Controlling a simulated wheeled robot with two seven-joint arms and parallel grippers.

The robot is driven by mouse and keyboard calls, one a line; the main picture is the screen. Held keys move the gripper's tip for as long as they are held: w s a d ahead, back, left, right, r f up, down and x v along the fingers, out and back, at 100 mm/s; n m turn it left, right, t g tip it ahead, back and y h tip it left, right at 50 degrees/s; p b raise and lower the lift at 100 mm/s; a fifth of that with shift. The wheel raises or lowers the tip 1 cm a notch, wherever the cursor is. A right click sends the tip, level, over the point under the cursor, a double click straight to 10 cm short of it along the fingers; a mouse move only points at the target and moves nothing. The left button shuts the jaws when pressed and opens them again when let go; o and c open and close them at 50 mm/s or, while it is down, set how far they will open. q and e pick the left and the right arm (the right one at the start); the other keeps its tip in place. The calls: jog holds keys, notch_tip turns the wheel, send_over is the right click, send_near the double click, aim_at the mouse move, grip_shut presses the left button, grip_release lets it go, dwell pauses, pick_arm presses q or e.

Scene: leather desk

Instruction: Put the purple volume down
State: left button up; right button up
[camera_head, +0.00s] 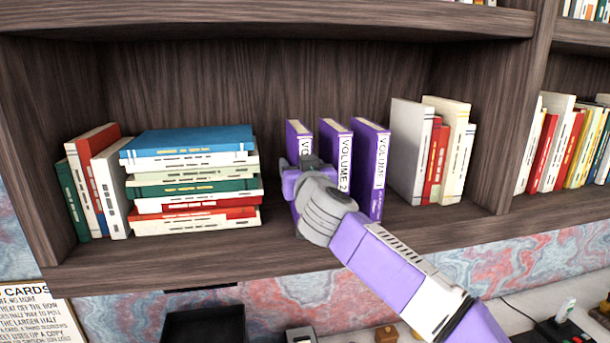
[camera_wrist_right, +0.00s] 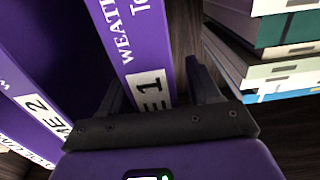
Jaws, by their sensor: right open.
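Three purple volumes stand upright in a row on the shelf in the head view: the leftmost (camera_head: 297,133), the middle one (camera_head: 335,150) and the right one (camera_head: 369,165). My right gripper (camera_head: 303,168) is in front of the leftmost volume and hides its lower part. In the wrist view this volume (camera_wrist_right: 133,42) has its spine between the open fingers of the gripper (camera_wrist_right: 157,88). A gap shows between the spine and the right finger. The neighbouring volume (camera_wrist_right: 30,95), with a 2 on its label, is beside the left finger. My left gripper is not in view.
A stack of lying books (camera_head: 190,180) is close left of the gripper; it also shows in the wrist view (camera_wrist_right: 285,50). Leaning books (camera_head: 103,180) are further left. White and red books (camera_head: 435,150) stand right of the volumes. The shelf's front edge (camera_head: 180,270) is below.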

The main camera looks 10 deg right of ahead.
jog(key=s+b, duration=0.1)
jog(key=s, duration=1.1)
jog(key=shift+w, duration=0.1)
